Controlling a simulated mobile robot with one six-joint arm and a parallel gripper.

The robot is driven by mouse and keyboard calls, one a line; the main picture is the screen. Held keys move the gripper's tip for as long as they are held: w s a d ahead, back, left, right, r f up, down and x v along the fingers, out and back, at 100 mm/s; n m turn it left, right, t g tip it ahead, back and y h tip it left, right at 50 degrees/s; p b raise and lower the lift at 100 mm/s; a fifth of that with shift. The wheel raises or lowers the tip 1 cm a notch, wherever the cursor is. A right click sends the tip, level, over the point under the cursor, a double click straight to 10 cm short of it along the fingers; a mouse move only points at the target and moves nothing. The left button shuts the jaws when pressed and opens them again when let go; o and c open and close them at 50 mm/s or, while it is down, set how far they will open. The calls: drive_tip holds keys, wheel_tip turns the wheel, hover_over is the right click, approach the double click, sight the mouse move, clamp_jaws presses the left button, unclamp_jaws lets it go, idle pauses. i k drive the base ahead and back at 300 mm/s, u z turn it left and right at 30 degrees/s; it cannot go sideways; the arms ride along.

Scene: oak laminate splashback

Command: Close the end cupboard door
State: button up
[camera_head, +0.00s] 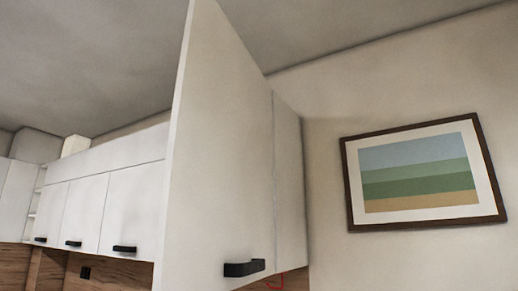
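The end cupboard door (222,160) is a tall, plain white panel standing open in the middle of the view, its left edge nearest me. It juts out from the row of wall cupboards. A black bar handle (245,268) sits low on its visible face. A narrower white panel (290,180) adjoins its right side; I cannot tell whether it is the cupboard's side. The cupboard's inside is hidden. My gripper is not in view.
Closed white wall cupboards (130,207) with black handles run off to the left, above a wood splashback (110,272). A framed striped picture (423,172) hangs on the right wall. A small red curved thing (276,284) shows under the panels.

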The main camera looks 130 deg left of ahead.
sight(215, 231)
drive_tip(key=i, duration=0.1)
drive_tip(key=z, duration=0.95)
drive_tip(key=k, duration=0.1)
drive_tip(key=u, duration=2.4)
drive_tip(key=k, duration=0.15)
drive_tip(key=u, duration=2.3)
drive_tip(key=k, duration=0.25)
drive_tip(key=u, duration=0.65)
